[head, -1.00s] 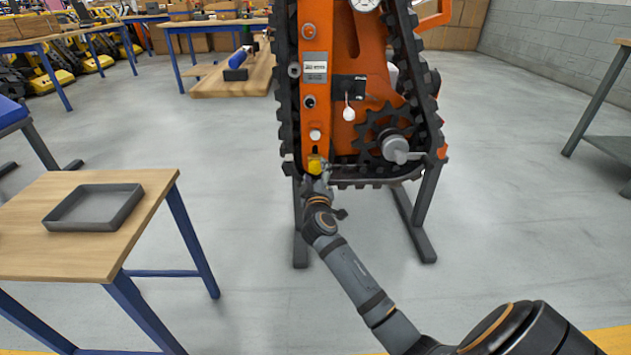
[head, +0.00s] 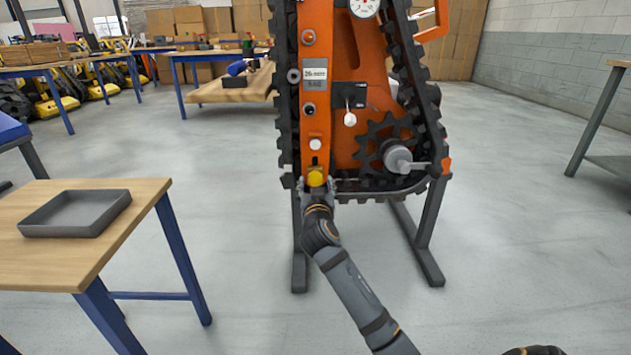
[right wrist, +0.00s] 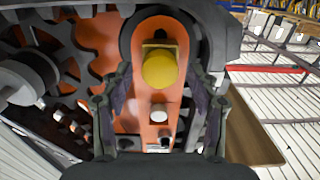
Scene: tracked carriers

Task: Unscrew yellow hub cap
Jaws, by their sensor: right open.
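The yellow hub cap (head: 316,177) sits low on the orange side plate of the tracked carrier (head: 313,122). My right gripper (head: 317,187) is just below and in front of the cap. In the right wrist view the cap (right wrist: 160,70) shows as a round yellow disc just beyond the fingertips, roughly midway between them. The open fingers of the right gripper (right wrist: 160,88) stand on either side, with a gap to the cap in the picture. I cannot tell whether they touch it. My left gripper is in neither view.
A grey tray (head: 75,230) lies on a wooden table (head: 150,195) at the left. The black track (head: 285,110) and a toothed sprocket (head: 375,140) are close to the cap. A dark stand (head: 430,225) supports the carrier. The floor around it is clear.

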